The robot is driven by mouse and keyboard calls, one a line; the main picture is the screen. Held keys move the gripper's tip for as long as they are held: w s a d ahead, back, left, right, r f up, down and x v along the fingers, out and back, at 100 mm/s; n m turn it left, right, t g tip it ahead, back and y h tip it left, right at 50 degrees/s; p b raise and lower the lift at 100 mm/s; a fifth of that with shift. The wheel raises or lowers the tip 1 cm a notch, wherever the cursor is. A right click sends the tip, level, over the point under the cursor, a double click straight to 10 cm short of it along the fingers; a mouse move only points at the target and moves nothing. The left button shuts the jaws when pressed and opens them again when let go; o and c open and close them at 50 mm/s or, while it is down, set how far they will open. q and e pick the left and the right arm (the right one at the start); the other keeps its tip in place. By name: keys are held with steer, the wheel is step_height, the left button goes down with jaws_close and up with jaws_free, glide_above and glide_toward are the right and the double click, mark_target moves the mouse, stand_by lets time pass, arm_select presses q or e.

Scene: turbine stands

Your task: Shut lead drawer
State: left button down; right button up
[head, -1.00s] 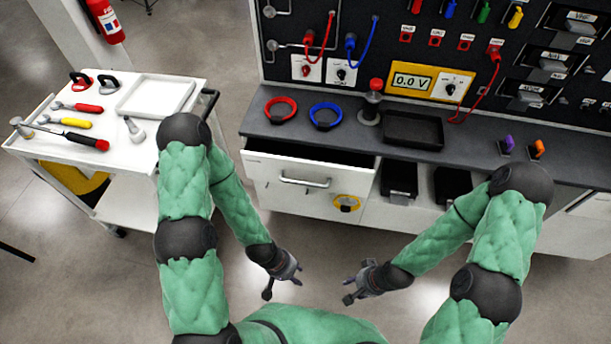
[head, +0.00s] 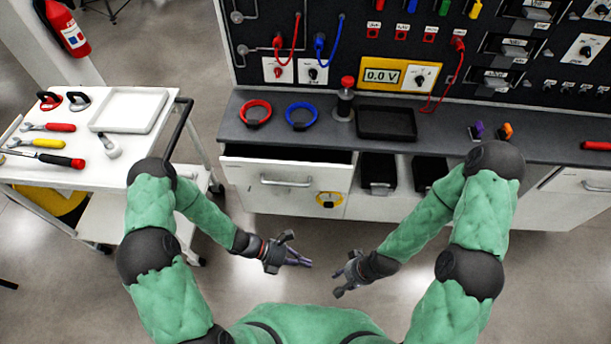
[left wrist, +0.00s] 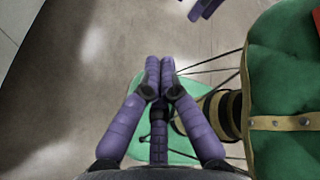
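The white lead drawer (head: 262,182) is under the left part of the dark bench in the head view. It stands pulled out, with a dark gap showing above its front, and a bar handle (head: 287,182) on it. A yellow coiled-lead mark (head: 328,199) is on the white front at its lower right. My left gripper (head: 303,260) is in front of and below the drawer, apart from it. Its purple fingertips come together with nothing between them in the left wrist view (left wrist: 160,64). My right gripper (head: 336,281) is to its right, also clear of the drawer; its finger opening is unclear.
A white tool cart (head: 75,180) stands left of the bench (head: 227,128). Red (head: 256,113) and blue (head: 301,116) rings and a black tray (head: 386,122) lie on the bench. Open bays with black bins (head: 378,172) are right of the drawer. Floor before the drawer is clear.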

arm_select(q)
steer(key=w+a+r+n+t, duration=0.3)
steer(key=w+a+n+t, duration=0.1)
steer(key=w+n+t, duration=0.4)
steer(key=w+a+r+n+t, duration=0.3)
steer(key=w+a+n+t, duration=0.25)
steer(key=w+n, duration=0.45)
steer(key=shift+m, duration=0.6)
steer(key=shift+w+a+b+x, duration=0.3)
steer(key=shift+b+x, duration=0.2)
steer(key=shift+x, duration=1.8)
steer(key=shift+w+a+b+x, duration=0.25)
steer(key=shift+b+x, duration=0.25)
steer(key=shift+x, duration=1.75)
steer(key=shift+w+a+b+x, duration=0.3)
steer(key=shift+b+x, duration=0.2)
steer(key=shift+x, duration=1.8)
arm_select(e)
steer(key=shift+f, duration=1.4)
arm_select(q)
steer(key=shift+f, duration=0.1)
